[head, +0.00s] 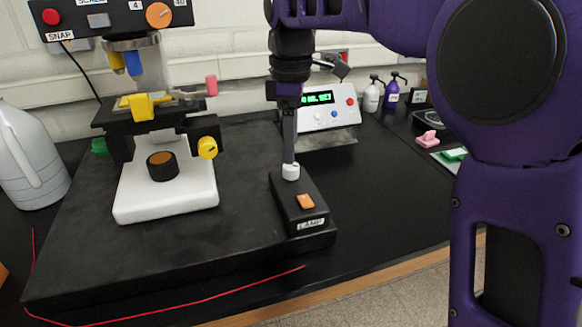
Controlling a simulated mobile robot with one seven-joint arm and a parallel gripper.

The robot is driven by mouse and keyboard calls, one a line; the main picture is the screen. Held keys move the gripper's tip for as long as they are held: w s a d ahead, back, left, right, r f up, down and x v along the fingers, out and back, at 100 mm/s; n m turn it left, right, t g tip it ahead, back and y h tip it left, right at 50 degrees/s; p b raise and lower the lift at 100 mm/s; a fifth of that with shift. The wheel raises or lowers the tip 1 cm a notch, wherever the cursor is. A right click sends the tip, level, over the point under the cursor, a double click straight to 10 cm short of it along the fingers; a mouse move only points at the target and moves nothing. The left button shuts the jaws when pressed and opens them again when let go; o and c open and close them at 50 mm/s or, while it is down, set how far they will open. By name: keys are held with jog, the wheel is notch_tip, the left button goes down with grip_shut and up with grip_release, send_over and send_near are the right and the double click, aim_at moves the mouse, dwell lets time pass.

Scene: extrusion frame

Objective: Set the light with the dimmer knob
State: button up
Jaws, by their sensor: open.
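The black lamp box (311,219) sits on the dark slab in the head view, with a "LAMP" label on its front end. An orange rocker switch (305,202) is on its top. The white dimmer knob (291,172) is on top at the box's far end. My gripper (290,160) points down from above right at the knob, and its fingers reach the knob's top. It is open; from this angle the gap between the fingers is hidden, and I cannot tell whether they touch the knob.
A microscope with a white base (165,200) stands to the left on the dark slab (150,255). A device with a green display (325,108) is behind the lamp box. A grey jug (30,160) is at far left. A red wire (190,306) runs along the front.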

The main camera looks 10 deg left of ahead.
aim_at(291, 171)
notch_tip(291, 171, down, 5)
jog(key=shift+b, duration=0.4)
grip_shut()
